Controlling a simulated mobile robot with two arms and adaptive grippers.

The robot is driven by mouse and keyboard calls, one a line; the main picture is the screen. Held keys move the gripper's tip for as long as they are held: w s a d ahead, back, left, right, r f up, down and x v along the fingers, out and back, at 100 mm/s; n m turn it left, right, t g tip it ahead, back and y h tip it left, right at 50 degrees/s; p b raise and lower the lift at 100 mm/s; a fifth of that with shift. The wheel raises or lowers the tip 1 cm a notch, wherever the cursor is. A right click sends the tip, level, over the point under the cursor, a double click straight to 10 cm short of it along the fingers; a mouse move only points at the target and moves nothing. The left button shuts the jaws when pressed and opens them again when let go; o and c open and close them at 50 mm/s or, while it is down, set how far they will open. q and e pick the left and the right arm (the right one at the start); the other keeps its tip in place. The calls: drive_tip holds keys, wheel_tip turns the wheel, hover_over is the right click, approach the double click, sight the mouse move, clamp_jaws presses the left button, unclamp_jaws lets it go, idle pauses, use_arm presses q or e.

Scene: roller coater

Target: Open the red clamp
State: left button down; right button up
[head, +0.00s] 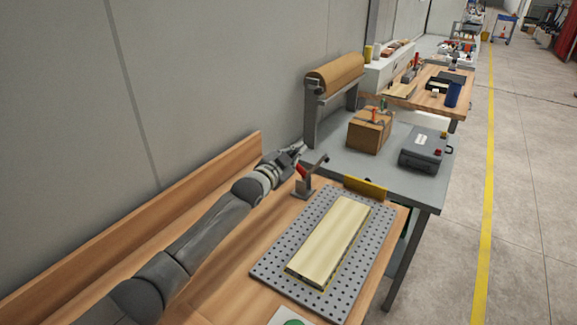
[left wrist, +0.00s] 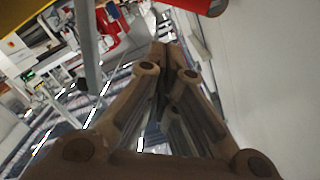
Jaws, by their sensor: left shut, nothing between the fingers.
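The red clamp (head: 303,185) stands on the wooden bench beside the far left corner of the perforated plate. It has a grey base, a red handle and a grey bar slanting up to the right with a dark end. My left gripper (head: 298,150) is just behind and above the clamp, its fingers shut and empty. In the left wrist view my left gripper (left wrist: 166,48) shows with its fingertips together. A red rounded part, probably the clamp handle (left wrist: 190,4), shows at the top edge, beyond the fingertips. Whether they touch I cannot tell. My right gripper is not in view.
The grey perforated plate (head: 268,268) carries a pale board (head: 330,240). A yellow block (head: 366,187) is at its far edge. A grey table behind holds a cardboard box (head: 370,132), a dark case (head: 425,150) and a brown roll. A wall runs along the left.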

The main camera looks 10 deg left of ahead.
use_arm(q)
drive_tip(key=b+v, duration=0.2)
drive_tip(key=v, duration=0.8)
drive_tip(key=shift+s+d+r, duration=0.3)
drive_tip(key=shift+r, duration=0.1)
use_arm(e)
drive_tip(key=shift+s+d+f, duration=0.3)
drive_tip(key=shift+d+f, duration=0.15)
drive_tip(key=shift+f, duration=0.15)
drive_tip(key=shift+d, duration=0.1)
